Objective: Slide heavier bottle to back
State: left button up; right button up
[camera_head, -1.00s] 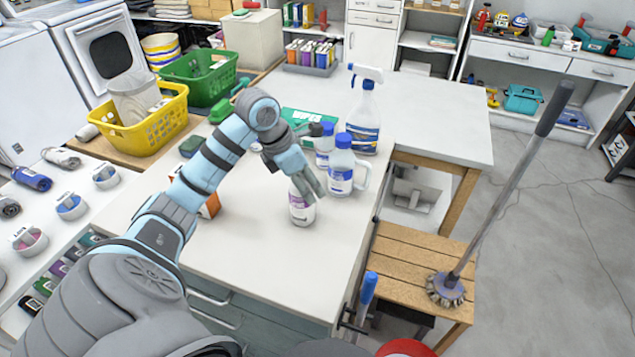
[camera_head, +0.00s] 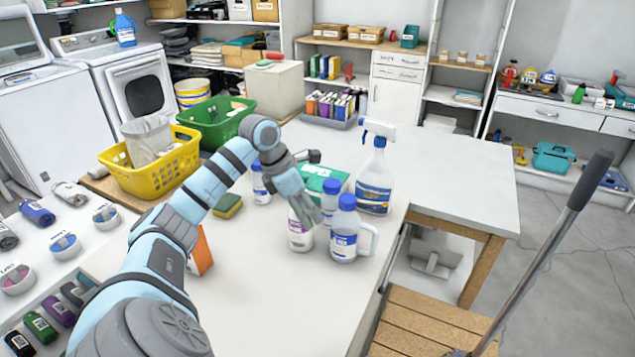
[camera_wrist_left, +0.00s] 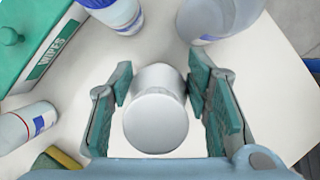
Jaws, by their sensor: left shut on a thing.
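My left gripper (camera_head: 304,208) is shut on a small white bottle (camera_head: 299,240) with a purple label, which stands upright on the white table. In the left wrist view the bottle's pale round top (camera_wrist_left: 155,122) lies between the two green finger pads of the gripper (camera_wrist_left: 165,100). Another blue-capped bottle (camera_head: 331,200) stands behind. A third white bottle (camera_head: 262,190) stands behind the forearm, left of the gripper. My right gripper is out of view.
A spray bottle (camera_head: 374,182) and a green wipes box (camera_head: 318,175) stand farther back. Yellow (camera_head: 152,163) and green (camera_head: 215,122) baskets stand back left. The table's right rear is clear. A brush handle (camera_head: 555,240) rises at right.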

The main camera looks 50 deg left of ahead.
pick_arm(q)
jog(key=shift+w+a, duration=0.4)
jog(key=shift+a, duration=0.05)
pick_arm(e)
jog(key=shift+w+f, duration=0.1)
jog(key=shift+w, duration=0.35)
pick_arm(q)
jog(key=o, duration=1.6)
jog(key=shift+w, duration=0.1)
jog(key=shift+c, duration=0.2)
jog(key=shift+r, duration=0.1)
jog(key=v, duration=1.1)
jog(key=shift+s+r, duration=0.25)
jog(key=shift+r, duration=0.1)
